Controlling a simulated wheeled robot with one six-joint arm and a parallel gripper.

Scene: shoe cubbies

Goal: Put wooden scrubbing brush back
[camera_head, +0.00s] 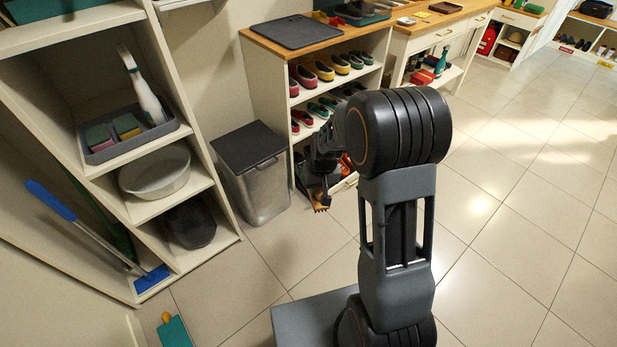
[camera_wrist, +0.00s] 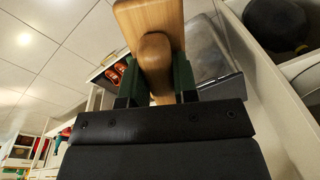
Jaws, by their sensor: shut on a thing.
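The wooden scrubbing brush (camera_wrist: 150,18) is a light brown block with a rounded wooden knob or handle. My gripper (camera_wrist: 157,85) is shut on it, with one dark green finger on each side. The brush fills the upper middle of the wrist view, and its bristles are hidden there. In the head view, my gripper (camera_head: 318,188) hangs in front of the shoe cubby, partly behind my arm. A small brown part of the brush (camera_head: 320,204) shows below it, above the floor.
A grey caddy (camera_head: 93,158) with sponges and a white spray bottle (camera_head: 143,92) stands on the left shelf. A lidded bin (camera_head: 256,185) stands near my gripper. Floor at right is clear.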

